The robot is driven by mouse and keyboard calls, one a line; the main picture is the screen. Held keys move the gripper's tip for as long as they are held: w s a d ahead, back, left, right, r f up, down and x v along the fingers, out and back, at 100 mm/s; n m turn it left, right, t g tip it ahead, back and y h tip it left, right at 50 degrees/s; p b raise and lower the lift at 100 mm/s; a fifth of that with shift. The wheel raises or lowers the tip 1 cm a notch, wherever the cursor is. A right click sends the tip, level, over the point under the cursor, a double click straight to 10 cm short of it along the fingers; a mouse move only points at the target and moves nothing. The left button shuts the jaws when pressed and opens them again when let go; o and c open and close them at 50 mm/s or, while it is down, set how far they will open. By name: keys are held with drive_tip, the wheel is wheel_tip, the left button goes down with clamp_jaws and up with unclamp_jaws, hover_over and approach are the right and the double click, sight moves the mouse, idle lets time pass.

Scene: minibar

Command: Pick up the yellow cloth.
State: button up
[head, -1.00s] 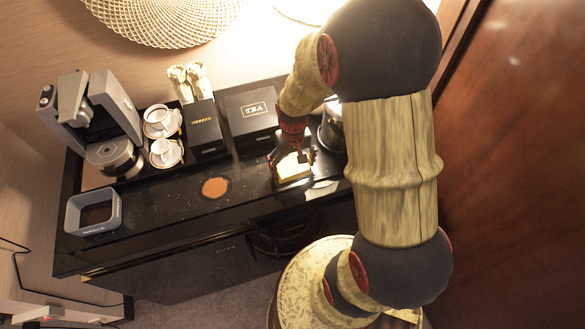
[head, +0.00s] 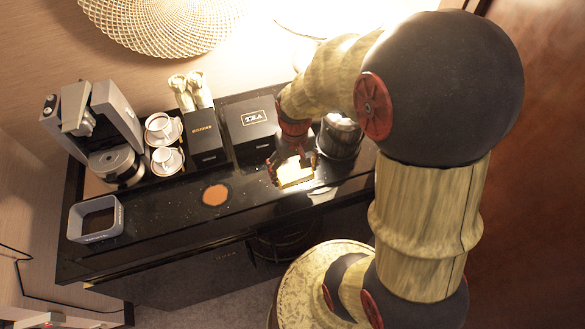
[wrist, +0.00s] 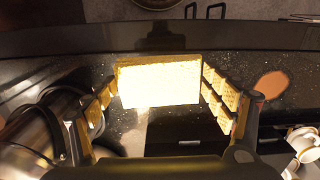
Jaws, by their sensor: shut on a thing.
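The yellow cloth (wrist: 159,84) looks like a bright, folded rectangular block in the wrist view. It sits between the two finger pads of my gripper (wrist: 160,92), which is shut on it. In the head view the cloth (head: 296,173) shows pale and overlit under my gripper (head: 293,171), over the right part of the black counter (head: 140,218). I cannot tell whether its underside touches the counter.
A dark canister (head: 339,137) stands close to the right of my gripper, and a black tea box (head: 250,126) behind it. A brown round patch (head: 216,192) marks the counter. Cups (head: 165,155), a coffee machine (head: 103,125) and a grey open box (head: 95,217) stand left.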

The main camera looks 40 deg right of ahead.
drive_tip(key=s+a+r+p, duration=0.1)
drive_tip(key=s+a+r, duration=0.3)
drive_tip(key=s, duration=0.5)
drive_tip(key=shift+a+r, duration=0.2)
drive_tip(key=shift+r, duration=0.4)
drive_tip(key=o, duration=0.5)
drive_tip(key=c, duration=0.5)
drive_tip(key=shift+s+r+p, duration=0.1)
drive_tip(key=shift+p, duration=0.2)
